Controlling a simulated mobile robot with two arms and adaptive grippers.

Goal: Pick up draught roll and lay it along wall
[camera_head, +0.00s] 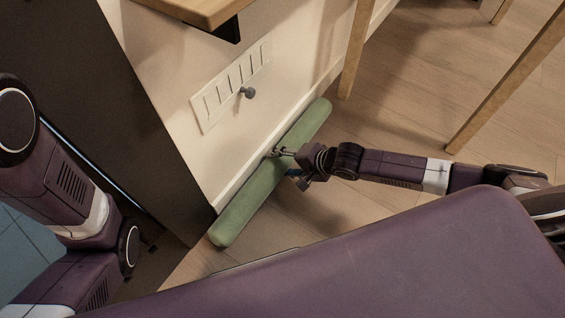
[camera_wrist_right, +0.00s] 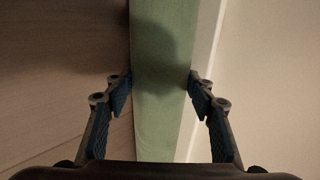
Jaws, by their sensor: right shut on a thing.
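The draught roll (camera_head: 245,205) is a long green roll lying lengthwise beside the foot of the cream wall (camera_head: 285,35), close against the skirting. My right gripper (camera_head: 285,160) is shut on the roll near its middle. In the right wrist view the roll (camera_wrist_right: 160,100) runs up between the two blue finger pads of the right gripper (camera_wrist_right: 155,92), with the floor on its left and the white skirting on its right. Whether the roll rests fully on the floor I cannot tell. My left arm shows at the left, but its gripper is not in view.
A wooden top (camera_head: 195,10) juts out at the top. A dark cabinet side (camera_head: 110,110) stands left of the wall. Wooden legs (camera_head: 508,80) stand at the right on the plank floor.

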